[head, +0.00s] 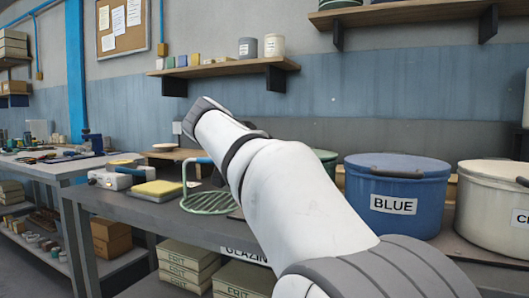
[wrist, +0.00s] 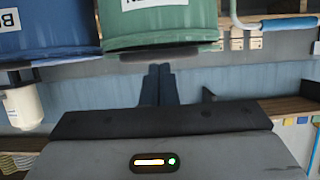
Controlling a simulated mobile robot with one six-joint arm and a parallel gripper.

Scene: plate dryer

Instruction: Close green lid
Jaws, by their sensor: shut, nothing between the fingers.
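In the wrist view, which is upside down, a green pot (wrist: 160,25) hangs at the top centre. Its rim carries a lid edge and a dark handle (wrist: 158,55); I cannot tell whether the lid sits fully flat. My gripper (wrist: 158,68) is shut and empty, its two dark fingers together, with the tips right by the handle in the picture. I cannot tell if they touch it. In the head view only a sliver of the green pot (head: 326,157) shows behind my arm, and my gripper is hidden.
A blue pot (head: 397,197) with a lid stands right of the green one, and a cream pot (head: 495,215) farther right. A green wire rack (head: 207,203) and yellow sponge (head: 158,189) lie left on the bench. A shelf (head: 225,68) hangs on the wall behind.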

